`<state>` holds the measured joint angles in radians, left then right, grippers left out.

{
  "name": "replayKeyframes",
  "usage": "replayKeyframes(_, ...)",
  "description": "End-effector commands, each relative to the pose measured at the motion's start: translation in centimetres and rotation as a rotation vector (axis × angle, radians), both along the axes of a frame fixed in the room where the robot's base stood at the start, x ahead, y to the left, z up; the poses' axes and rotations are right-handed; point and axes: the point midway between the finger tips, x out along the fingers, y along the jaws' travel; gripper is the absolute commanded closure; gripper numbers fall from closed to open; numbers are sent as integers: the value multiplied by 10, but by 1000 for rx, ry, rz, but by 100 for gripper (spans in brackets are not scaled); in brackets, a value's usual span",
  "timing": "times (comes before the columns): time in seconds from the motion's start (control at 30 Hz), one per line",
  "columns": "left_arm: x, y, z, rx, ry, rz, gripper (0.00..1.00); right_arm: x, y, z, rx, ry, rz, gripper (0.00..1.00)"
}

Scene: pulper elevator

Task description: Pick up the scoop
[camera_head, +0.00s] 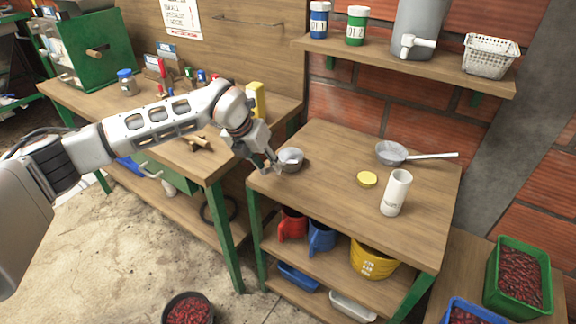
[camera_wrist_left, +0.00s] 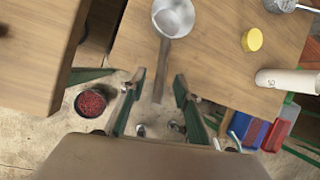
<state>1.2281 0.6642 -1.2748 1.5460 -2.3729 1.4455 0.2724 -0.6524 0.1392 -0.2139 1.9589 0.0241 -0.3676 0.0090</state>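The metal scoop (camera_head: 291,157) lies at the left edge of the small wooden table. In the left wrist view its round bowl (camera_wrist_left: 173,17) is at the top, and its handle points down between my fingers. My left gripper (camera_head: 274,164) is at the handle side of the scoop. In the left wrist view the gripper (camera_wrist_left: 157,90) is open, with a finger on each side of the handle and visible gaps to it. The handle is mostly hidden by the gripper in the head view. My right gripper is not in view.
The table (camera_head: 325,195) also holds a yellow lid (camera_head: 367,180), a white cylinder (camera_head: 396,193) and a long-handled metal pan or strainer (camera_head: 392,153). A workbench (camera_head: 200,165) stands to the left across a gap. A shelf (camera_head: 420,67) hangs above the table's back.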

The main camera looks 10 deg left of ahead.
Motion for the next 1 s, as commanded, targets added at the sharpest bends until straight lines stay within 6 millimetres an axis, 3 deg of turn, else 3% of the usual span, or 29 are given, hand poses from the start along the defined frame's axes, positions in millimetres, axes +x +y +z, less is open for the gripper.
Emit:
replayKeyframes(0.2,8,-7,-25,-1,1,2,68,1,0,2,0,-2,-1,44)
replayKeyframes(0.4,8,-7,-26,0,0,1,68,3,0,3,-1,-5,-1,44)
replayKeyframes(0.53,8,-7,-26,-1,0,1,99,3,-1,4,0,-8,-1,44)
replayKeyframes(1.0,9,-7,-20,-1,-3,0,100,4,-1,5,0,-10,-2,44)
